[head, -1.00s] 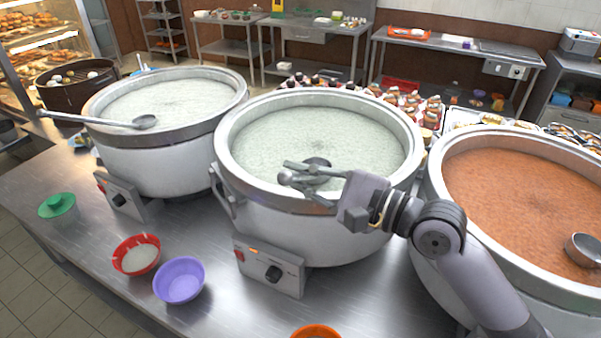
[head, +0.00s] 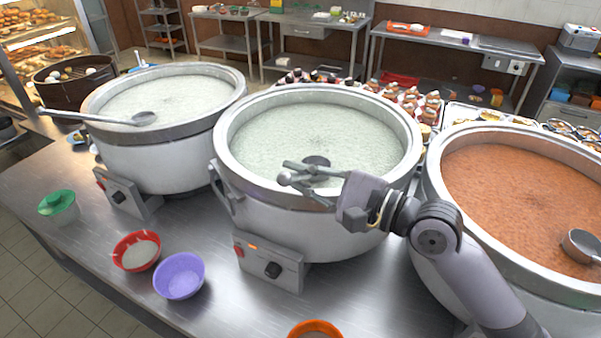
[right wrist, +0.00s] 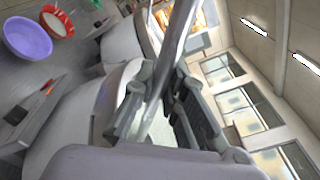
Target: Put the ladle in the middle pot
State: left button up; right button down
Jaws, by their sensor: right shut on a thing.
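The middle pot (head: 245,188) is a wide pale steel stockpot of white-green congee. My right gripper (head: 303,174) is over its near rim and is shut on a ladle. The ladle's dark bowl (head: 317,161) shows inside the pot, just beyond the fingers, seemingly at the congee surface and partly hidden. In the right wrist view the ladle's metal handle (right wrist: 176,45) runs up from between the fingers (right wrist: 160,105). My left gripper is not in view.
The left pot (head: 165,160) has another ladle (head: 143,118) across its rim. The right pot (head: 435,185) holds orange congee and a ladle (head: 580,244).

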jog(key=c, duration=1.6)
grip_release()
jog(key=shift+o, duration=0.2)
jog(key=shift+f, duration=0.1)
jog(key=v, duration=1.2)
jog(key=shift+s, duration=0.1)
